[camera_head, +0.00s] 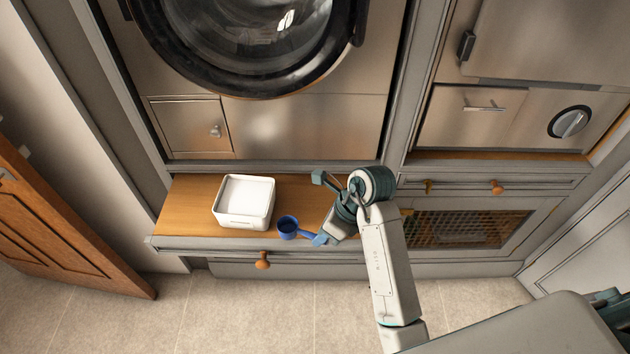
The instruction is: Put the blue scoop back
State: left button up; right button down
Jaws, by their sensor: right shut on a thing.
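The blue scoop (287,226) is at the front of the wooden shelf (190,199), to the right of a white tub. Its round cup is at the left and its short handle points right to my right gripper (319,239). My right gripper is shut on the scoop by its handle end. I cannot tell whether the scoop touches the shelf or is just above it. The white tub (246,222) is open at the top and shows white contents. My left gripper is not in view.
A front-loading washer (262,115) stands behind the shelf. A drawer with an orange knob (262,261) is below the shelf's front edge. A wooden door (55,225) stands at the left. Shelf space left of the tub is clear.

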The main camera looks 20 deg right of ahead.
jog(key=w+d+p, duration=0.2)
jog(key=w+d, duration=0.3)
jog(key=shift+w+d, duration=0.1)
jog(key=shift+w, duration=0.1)
jog(key=w+d, duration=0.1)
jog(key=w, duration=0.1)
jog(key=w+d+p, duration=0.1)
jog(key=w+d, duration=0.1)
jog(key=w+d+f+p, duration=0.1)
jog(key=w+d, duration=0.1)
jog(key=shift+w, duration=0.15)
notch_tip(320, 180, down, 3)
jog(key=shift+r+p, duration=0.15)
jog(key=shift+p, duration=0.75)
jog(key=shift+f, duration=0.65)
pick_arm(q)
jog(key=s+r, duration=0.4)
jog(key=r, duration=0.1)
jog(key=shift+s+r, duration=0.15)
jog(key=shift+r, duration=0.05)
pick_arm(e)
jog(key=c, duration=1.3)
grip_release()
jog(key=shift+c, duration=0.2)
pick_arm(q)
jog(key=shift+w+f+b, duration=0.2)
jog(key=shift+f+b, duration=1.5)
jog(key=shift+b, duration=0.1)
pick_arm(e)
jog(key=v, duration=1.2)
